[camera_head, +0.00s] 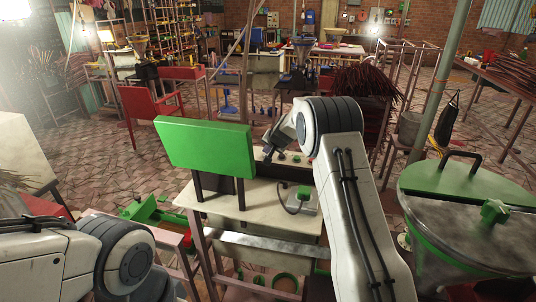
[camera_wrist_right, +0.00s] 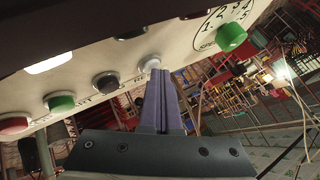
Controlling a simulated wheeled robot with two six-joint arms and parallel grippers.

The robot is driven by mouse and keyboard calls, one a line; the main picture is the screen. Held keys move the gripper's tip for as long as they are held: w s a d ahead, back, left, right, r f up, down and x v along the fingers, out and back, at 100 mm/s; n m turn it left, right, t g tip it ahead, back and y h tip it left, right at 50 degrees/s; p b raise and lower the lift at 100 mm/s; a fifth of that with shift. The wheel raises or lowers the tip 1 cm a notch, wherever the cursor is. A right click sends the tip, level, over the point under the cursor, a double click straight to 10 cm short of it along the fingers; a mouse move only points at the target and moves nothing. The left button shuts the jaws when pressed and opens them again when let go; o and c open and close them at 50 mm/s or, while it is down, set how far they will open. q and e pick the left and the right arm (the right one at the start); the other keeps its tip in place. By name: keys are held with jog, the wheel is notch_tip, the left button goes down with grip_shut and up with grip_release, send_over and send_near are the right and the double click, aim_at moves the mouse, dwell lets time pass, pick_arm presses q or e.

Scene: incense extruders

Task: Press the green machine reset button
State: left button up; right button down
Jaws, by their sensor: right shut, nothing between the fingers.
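The green machine (camera_head: 206,147) stands on a pale table, with the back of its green box towards the head camera. Its pale control panel (camera_wrist_right: 95,70) fills the upper left of the right wrist view. On it are a red button (camera_wrist_right: 13,125), a green button (camera_wrist_right: 60,103), dark buttons and a white button (camera_wrist_right: 150,62), beside partly hidden lettering that seems to start "RE". My right gripper (camera_wrist_right: 160,76) is shut and empty, its tip at the white button; I cannot tell whether they touch. My left arm shows at lower left in the head view; its gripper is out of view.
A green knob (camera_wrist_right: 231,37) with a numbered dial is right of the white button. A small grey box with a green top (camera_head: 303,199) and a cable lies on the table (camera_head: 240,205). A large drum with a green lid (camera_head: 455,190) stands at right.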

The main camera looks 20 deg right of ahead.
jog(key=shift+r+p, duration=0.7)
jog(key=shift+r, duration=0.2)
jog(key=shift+r, duration=0.1)
notch_tip(320, 180, up, 5)
jog(key=p, duration=0.4)
dwell(0.4)
